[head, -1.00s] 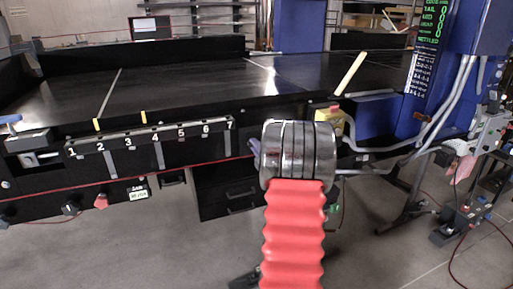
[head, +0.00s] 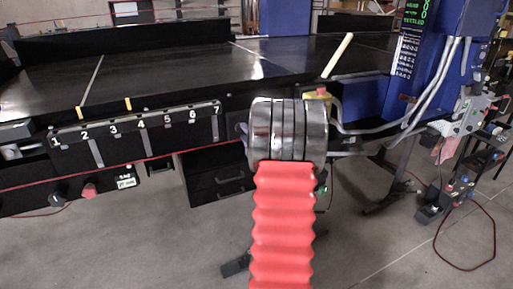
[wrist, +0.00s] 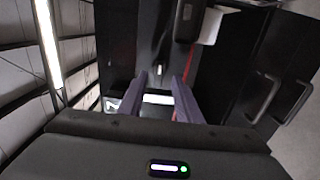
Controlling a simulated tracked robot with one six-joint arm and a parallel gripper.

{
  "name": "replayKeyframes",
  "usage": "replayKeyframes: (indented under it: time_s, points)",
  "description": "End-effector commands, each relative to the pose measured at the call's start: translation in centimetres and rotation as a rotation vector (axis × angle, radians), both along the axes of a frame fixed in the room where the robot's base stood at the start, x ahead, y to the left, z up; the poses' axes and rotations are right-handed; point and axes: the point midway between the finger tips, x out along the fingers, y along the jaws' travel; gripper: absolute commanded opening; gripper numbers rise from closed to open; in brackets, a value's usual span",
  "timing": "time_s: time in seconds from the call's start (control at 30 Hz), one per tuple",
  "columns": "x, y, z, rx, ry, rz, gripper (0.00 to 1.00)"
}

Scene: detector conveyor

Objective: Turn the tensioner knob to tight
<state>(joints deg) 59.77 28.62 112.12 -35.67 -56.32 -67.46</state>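Two knobs stand on the front of the black conveyor bench at the lower left in the head view: a black knob (head: 57,199) and a red knob (head: 89,190). I cannot tell for sure which is the tensioner, nor read its setting. A small pale label (head: 126,183) is to their right. My gripper (wrist: 160,75) shows in the wrist view as two purple fingers held apart, with no object visibly gripped. In the head view my arm hides most of it. It is well right of both knobs, near the 7 end of the numbered rail.
The numbered rail (head: 140,122) runs along the bench front, with a red cord (head: 110,168) below it. Black drawers (head: 215,178) stand under the bench. A pale-handled lever (head: 337,56) and blue cabinet (head: 362,98) are at right. The floor in front is open.

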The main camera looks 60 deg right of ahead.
Motion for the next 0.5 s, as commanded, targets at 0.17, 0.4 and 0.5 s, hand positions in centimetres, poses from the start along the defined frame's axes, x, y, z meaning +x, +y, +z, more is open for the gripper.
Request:
replayKeyframes:
  time_s: [0.17,0.4,0.5]
  points:
    - [-2.7,1.5,0.0,0.001,0.0,-0.002,0.31]
    - [-6.3,3.6,0.0,0.001,0.0,-0.003,0.31]
    - [-7.7,4.4,-0.1,0.002,0.002,-0.002,0.31]
